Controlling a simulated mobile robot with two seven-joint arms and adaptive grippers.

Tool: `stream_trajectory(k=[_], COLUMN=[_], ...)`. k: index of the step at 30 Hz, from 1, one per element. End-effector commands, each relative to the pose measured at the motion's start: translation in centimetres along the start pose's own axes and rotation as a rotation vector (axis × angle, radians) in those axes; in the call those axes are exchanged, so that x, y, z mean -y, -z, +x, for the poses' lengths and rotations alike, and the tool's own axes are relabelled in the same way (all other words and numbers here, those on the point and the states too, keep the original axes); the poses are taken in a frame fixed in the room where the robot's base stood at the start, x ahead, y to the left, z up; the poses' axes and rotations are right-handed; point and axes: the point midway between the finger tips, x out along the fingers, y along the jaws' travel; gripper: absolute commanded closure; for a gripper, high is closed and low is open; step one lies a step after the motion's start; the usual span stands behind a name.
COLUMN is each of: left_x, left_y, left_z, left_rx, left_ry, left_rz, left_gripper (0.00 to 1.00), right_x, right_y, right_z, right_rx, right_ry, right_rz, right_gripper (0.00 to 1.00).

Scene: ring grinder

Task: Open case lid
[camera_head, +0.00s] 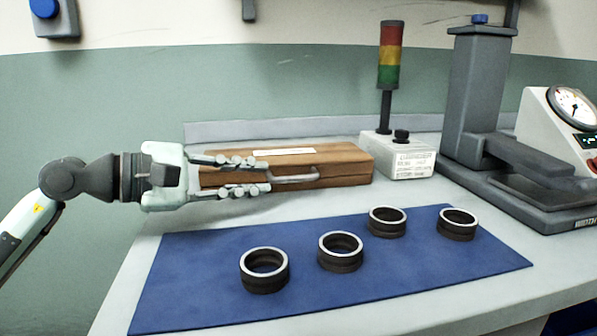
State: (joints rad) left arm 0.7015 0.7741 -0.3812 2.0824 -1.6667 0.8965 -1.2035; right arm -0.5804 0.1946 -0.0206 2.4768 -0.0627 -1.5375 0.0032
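A brown wooden case (345,160) lies on the table at the back, its lid shut. A white label (284,152) is on its top and a metal handle (295,176) is on its front. My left gripper (262,176) comes in from the left at the case's left end. Its two fingers are spread apart, one near the lid's top and one lower at the front, with the case behind and between them. Whether a finger touches the case I cannot tell. The left end of the case is partly hidden by the gripper. My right gripper is not in view.
Several dark metal rings (341,262) stand on a blue mat (210,285) in front of the case. A signal lamp (390,60) on a white box (418,160) stands right of the case. A grey press (478,90) and a gauge unit (545,125) are at the right.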

Motion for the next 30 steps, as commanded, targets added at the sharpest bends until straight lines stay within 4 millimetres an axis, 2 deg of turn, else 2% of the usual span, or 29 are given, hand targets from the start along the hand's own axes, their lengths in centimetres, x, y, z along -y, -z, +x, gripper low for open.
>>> stream_trajectory(k=[7,15,19,26,27,30], left_x=[0.1,0.1,0.2,0.2,0.2,0.2], left_y=[-0.1,0.0,0.0,0.1,0.1,0.1], left_z=[3.0,6.8,7.6,7.7,7.7,7.7], left_rx=[-0.006,-0.007,-0.007,-0.008,-0.008,-0.008], left_ry=[0.009,0.008,0.008,0.008,0.008,0.008], left_rz=[0.015,0.012,0.013,0.012,0.012,0.012], left_gripper=[0.81,0.81,0.81,0.81,0.83,0.95], right_x=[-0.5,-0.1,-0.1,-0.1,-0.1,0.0], right_y=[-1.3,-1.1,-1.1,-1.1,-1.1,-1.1], right_z=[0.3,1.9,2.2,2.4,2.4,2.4], right_rx=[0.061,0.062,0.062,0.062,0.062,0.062], right_ry=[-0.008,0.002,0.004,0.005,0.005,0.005], right_rz=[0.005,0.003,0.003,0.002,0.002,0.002], right_gripper=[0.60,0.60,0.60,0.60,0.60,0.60])
